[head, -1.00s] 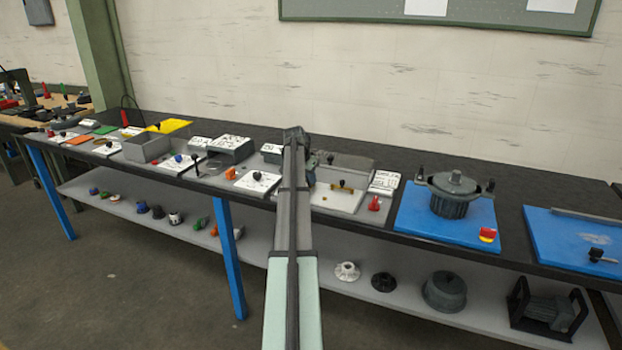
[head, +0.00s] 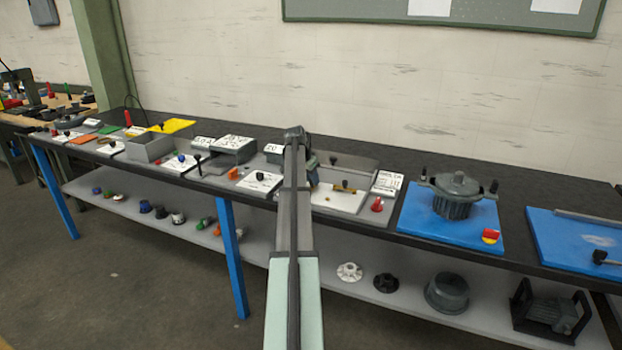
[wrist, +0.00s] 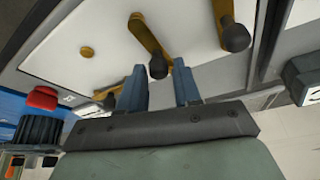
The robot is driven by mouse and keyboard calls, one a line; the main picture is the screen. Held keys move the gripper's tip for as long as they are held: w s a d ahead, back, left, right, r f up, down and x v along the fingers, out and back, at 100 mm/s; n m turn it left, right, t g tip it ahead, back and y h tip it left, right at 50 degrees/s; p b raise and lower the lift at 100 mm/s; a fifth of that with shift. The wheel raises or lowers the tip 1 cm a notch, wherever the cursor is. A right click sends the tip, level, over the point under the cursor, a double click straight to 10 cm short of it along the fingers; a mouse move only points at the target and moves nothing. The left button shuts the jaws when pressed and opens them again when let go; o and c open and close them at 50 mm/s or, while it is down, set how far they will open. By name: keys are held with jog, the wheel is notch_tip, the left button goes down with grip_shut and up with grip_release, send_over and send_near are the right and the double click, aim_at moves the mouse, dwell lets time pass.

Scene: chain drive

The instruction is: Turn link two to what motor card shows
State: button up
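A white panel (head: 330,201) with brass links lies on the bench, partly hidden behind my arm in the head view. In the wrist view the white panel (wrist: 85,25) carries a brass link (wrist: 146,32) with a dark knob (wrist: 158,67) and a second brass link (wrist: 223,10) with a dark knob (wrist: 235,38). A third brass link (wrist: 108,92) is partly behind my finger. I cannot tell which is link two. My gripper (wrist: 160,68) is open, its blue fingertips either side of the first knob in the picture, with gaps visible. A white card (head: 387,182) stands right of the panel; its print is unreadable.
A red knob (head: 376,204) sits just right of the panel. A grey motor-like housing (head: 457,195) stands on a blue board (head: 416,222) farther right. A shelf below holds several parts.

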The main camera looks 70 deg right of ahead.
jog(key=v, duration=1.3)
jog(key=shift+a+r, duration=0.2)
jog(key=shift+r, duration=0.2)
jog(key=shift+w, duration=0.1)
